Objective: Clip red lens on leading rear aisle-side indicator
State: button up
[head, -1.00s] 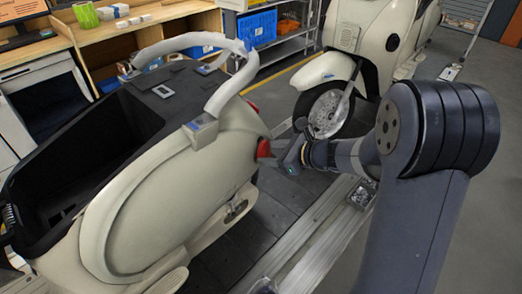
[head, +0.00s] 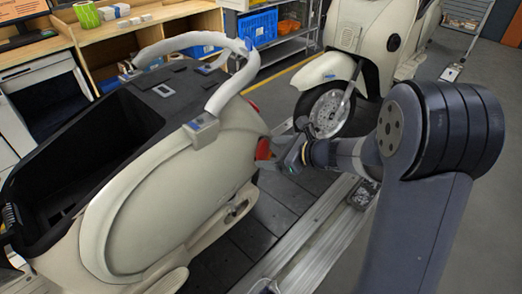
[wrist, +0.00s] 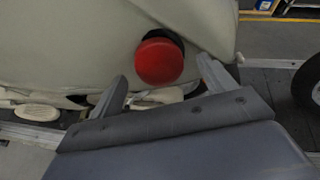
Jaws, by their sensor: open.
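The red lens (wrist: 159,61) sits at the cream scooter's rear corner on the aisle side, against a dark round seat whose edge shows beside it. It also shows in the head view (head: 263,149). My gripper (wrist: 162,70) is open, with one finger to each side of the lens and a visible gap at both sides. In the head view my gripper (head: 283,153) is right beside the lens. The scooter (head: 150,200) stands upright on the slat conveyor (head: 285,205). Whether the lens is fully seated cannot be told.
A second cream scooter (head: 365,40) stands behind, its front wheel (head: 325,110) near my arm. A metal rail (head: 310,250) runs along the conveyor's edge. Another red lamp (head: 254,107) is on the scooter's far side. Grey aisle floor is clear at the right.

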jog(key=v, duration=1)
jog(key=x, duration=1)
jog(key=shift+w+a+f, duration=0.1)
jog(key=shift+w+a, duration=0.05)
jog(key=shift+a, duration=0.1)
jog(key=shift+d, duration=0.25)
